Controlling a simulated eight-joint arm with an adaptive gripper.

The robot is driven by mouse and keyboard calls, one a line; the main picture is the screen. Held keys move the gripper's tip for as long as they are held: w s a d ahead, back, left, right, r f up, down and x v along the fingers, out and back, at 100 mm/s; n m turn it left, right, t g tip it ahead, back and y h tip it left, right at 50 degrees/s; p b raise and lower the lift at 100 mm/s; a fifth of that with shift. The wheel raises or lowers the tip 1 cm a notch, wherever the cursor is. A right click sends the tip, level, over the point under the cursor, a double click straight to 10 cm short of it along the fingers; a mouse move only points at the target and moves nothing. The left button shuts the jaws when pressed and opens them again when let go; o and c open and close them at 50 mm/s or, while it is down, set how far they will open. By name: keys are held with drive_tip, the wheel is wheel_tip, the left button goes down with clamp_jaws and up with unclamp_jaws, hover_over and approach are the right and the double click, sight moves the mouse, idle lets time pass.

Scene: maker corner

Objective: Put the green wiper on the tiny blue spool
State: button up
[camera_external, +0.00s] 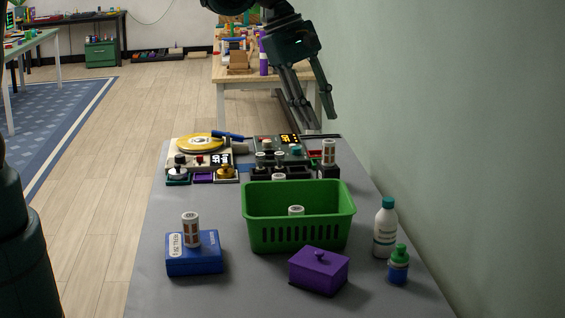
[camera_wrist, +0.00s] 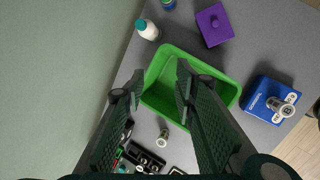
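My gripper (camera_external: 318,118) hangs above the far end of the grey table, with its fingers apart and nothing between them. In the wrist view, the open gripper (camera_wrist: 160,78) points over the green basket (camera_wrist: 158,66). I cannot make out a green wiper or a tiny blue spool with certainty. A small blue bottle with a green cap (camera_external: 398,269) stands at the table's near right. A blue-handled tool (camera_external: 228,136) lies at the back. The gripper's fingers hide part of the basket in the wrist view.
A blue box (camera_external: 194,262) bears a pale-and-brown cylinder (camera_external: 190,230). A purple lidded box (camera_external: 318,272) and a white bottle (camera_external: 385,233) stand near the basket. Electronic devices (camera_external: 200,160) and small trays crowd the back. A wall (camera_external: 460,120) borders the right side.

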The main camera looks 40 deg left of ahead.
drive_tip(key=s+a+r+m+t+y, duration=0.1)
drive_tip(key=s+a+r+m+t, duration=0.2)
drive_tip(key=a, duration=0.9)
drive_tip(key=s+a+r+m, duration=0.3)
drive_tip(key=s+a+r, duration=0.25)
drive_tip(key=a, duration=0.75)
drive_tip(key=s+a+f+m+t+y, duration=0.2)
drive_tip(key=s+a+m, duration=0.5)
drive_tip(key=s+a, duration=0.8)
drive_tip(key=a+f+y, duration=0.1)
drive_tip(key=a, duration=0.2)
drive_tip(key=shift+m+t, duration=0.3)
